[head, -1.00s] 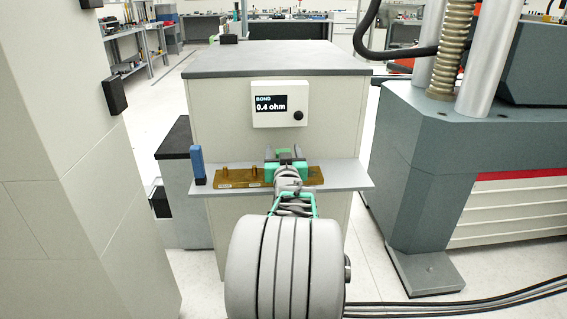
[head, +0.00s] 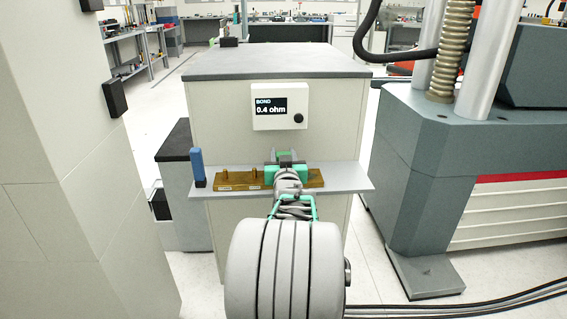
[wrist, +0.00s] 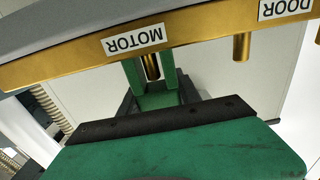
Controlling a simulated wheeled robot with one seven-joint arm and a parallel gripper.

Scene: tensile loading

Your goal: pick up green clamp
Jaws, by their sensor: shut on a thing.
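The green clamp (wrist: 160,101) shows in the middle of the wrist view. Its two upright green sides stand around the brass peg under the MOTOR label. I cannot tell whether they touch the peg. My gripper (head: 285,157) is at the brass bar on the shelf in the head view, its dark fingers shut on the clamp. In the wrist view a wide green body with a black screwed strip fills the foreground. My arm hides most of the clamp in the head view.
The brass bar (head: 230,180) lies on the grey shelf (head: 345,184), with other pegs to the left. A blue upright object (head: 197,166) stands at the shelf's left end. A BOND meter (head: 280,106) reads 0.4 ohm. A large machine (head: 425,170) stands at right, a pale cabinet (head: 60,200) at left.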

